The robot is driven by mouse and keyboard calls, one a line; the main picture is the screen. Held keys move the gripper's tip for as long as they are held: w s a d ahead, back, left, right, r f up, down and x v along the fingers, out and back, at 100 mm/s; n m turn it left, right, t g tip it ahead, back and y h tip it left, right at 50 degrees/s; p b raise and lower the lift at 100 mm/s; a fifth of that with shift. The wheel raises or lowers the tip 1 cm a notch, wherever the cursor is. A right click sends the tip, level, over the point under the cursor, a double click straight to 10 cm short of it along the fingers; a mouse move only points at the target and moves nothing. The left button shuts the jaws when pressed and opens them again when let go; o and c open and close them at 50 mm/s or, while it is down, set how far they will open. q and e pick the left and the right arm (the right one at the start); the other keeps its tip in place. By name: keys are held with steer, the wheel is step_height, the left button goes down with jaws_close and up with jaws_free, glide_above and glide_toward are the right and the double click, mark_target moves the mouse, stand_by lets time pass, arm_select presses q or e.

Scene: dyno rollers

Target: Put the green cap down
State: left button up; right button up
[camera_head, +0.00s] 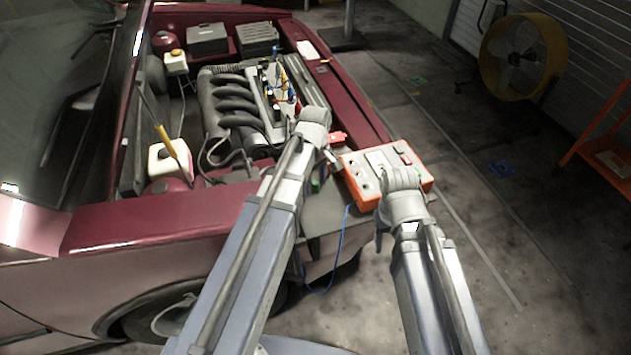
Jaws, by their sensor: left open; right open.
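A small green piece (315,185), which looks like the green cap, shows beside my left wrist, low over the front edge of the car. It is partly hidden, and I cannot tell whether it rests on a surface. My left gripper (332,157) is open, just above and to the right of the green piece, beside the orange box. My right gripper (380,217) is open at the near side of the orange box, with its fingers mostly hidden by its wrist.
The orange box (360,190) with a grey top sits at the car's front corner. A small red piece (338,138) lies behind it. The open engine bay holds an engine (235,105) with colored connectors. A yellow fan (522,58) stands at the back right.

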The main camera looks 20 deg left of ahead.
mark_target(315, 183)
arm_select(q)
step_height(315, 183, up, 12)
steer(key=p, duration=1.2)
steer(key=s+d+m+y, duration=0.1)
steer(key=s+d+m, duration=0.9)
steer(key=s+m, duration=0.4)
steer(key=shift+s+d+m, duration=0.2)
steer(key=shift+d+m, duration=0.05)
steer(key=shift+m, duration=0.75)
